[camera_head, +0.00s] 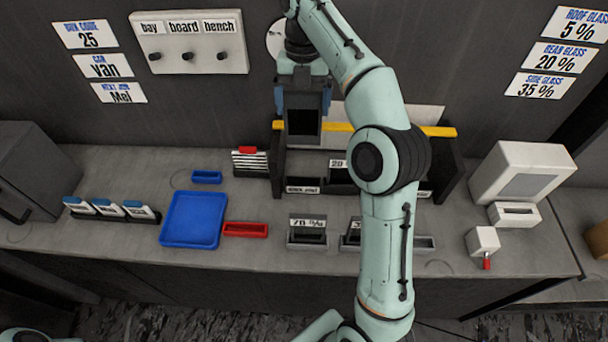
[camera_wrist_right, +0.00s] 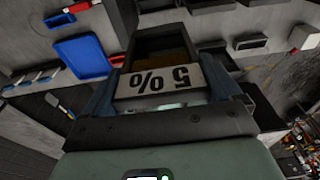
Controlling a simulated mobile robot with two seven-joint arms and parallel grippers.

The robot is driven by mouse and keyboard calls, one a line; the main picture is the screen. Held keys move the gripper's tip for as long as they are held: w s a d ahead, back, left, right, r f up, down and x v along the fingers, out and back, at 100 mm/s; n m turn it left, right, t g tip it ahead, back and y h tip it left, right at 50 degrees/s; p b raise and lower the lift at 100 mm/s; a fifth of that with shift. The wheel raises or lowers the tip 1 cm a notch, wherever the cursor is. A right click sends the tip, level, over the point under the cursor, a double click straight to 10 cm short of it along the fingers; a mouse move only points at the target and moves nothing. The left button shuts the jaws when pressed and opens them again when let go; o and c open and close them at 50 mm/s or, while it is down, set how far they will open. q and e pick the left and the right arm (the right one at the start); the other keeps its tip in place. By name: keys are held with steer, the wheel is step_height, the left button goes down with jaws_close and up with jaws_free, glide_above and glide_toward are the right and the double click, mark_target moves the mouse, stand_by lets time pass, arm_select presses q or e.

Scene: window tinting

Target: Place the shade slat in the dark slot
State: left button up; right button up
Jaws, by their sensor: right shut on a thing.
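My right gripper (camera_head: 304,92) is raised in front of the back wall, over the shelf rack. It is shut on a shade slat (camera_head: 304,122), a dark pane in a grey frame. In the right wrist view the slat carries an upside-down "5 %" label (camera_wrist_right: 158,80) between the blue fingers. Small slot holders stand on the bench: one reads "70" (camera_head: 307,223), and others are partly hidden behind my right arm. I cannot tell which is the dark slot. My left gripper is out of view.
The dark shelf rack (camera_head: 447,165) with a yellow bar (camera_head: 440,131) stands below and behind the slat. A blue tray (camera_head: 193,219), a red tray (camera_head: 245,229) and several white-and-blue holders (camera_head: 107,208) lie left. A white box (camera_head: 522,170) stands right.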

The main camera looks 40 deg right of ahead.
mark_target(303, 143)
steer(key=f+b, duration=0.1)
steer(key=f, duration=0.3)
steer(key=f+b, duration=0.1)
steer(key=f, duration=0.4)
steer(key=f+b, duration=0.1)
steer(key=f, duration=0.3)
steer(key=shift+s+f, duration=0.3)
steer(key=shift+f, duration=0.05)
steer(key=shift+w+f, duration=0.3)
steer(key=shift+f, duration=0.25)
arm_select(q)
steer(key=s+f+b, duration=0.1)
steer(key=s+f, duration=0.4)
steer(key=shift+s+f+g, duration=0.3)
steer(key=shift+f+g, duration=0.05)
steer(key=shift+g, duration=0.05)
arm_select(e)
step_height(303, 143, down, 5)
